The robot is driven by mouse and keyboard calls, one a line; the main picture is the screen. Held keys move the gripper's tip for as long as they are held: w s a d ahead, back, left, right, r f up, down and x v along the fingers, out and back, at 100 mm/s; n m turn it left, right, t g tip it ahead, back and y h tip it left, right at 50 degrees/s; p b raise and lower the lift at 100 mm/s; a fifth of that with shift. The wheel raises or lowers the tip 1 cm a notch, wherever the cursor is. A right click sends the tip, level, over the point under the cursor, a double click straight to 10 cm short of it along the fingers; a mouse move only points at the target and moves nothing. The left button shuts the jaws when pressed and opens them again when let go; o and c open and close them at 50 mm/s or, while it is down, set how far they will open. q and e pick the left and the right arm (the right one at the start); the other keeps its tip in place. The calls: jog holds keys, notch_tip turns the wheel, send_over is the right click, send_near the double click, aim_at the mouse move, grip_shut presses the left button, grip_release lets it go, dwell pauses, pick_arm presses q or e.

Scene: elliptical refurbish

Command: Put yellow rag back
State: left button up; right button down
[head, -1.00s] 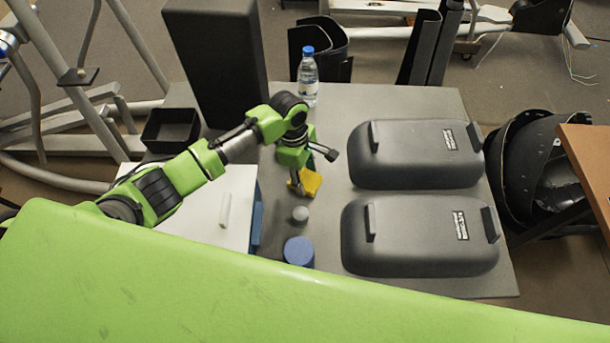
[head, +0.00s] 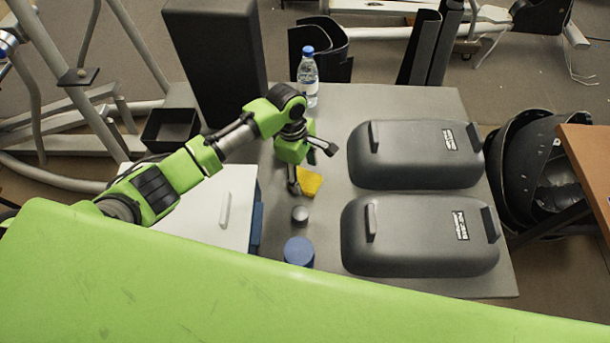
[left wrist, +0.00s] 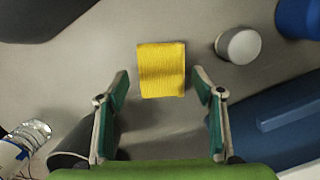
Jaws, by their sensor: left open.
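The yellow rag (head: 310,181) lies on the grey table (head: 325,225), left of the dark covers. It also shows in the left wrist view as a flat folded square (left wrist: 161,70). My left gripper (head: 295,185) is over the table beside the rag and hides part of it in the head view. In the left wrist view its two fingers (left wrist: 160,88) are spread apart on either side of the rag's near edge, with nothing between them held. My right gripper is not in view.
Two dark grey covers (head: 415,153) (head: 420,237) fill the table's right side. A small grey cylinder (head: 300,214) and a blue canister (head: 299,251) stand nearer. A water bottle (head: 308,80) stands at the back. A white box (head: 205,200) and black bin (head: 170,130) are left.

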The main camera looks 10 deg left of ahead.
aim_at(299, 177)
pick_arm(q)
notch_tip(299, 177, up, 10)
jog(key=a, duration=0.1)
jog(key=shift+a, duration=0.25)
jog(key=shift+w+f, duration=0.1)
dwell(0.3)
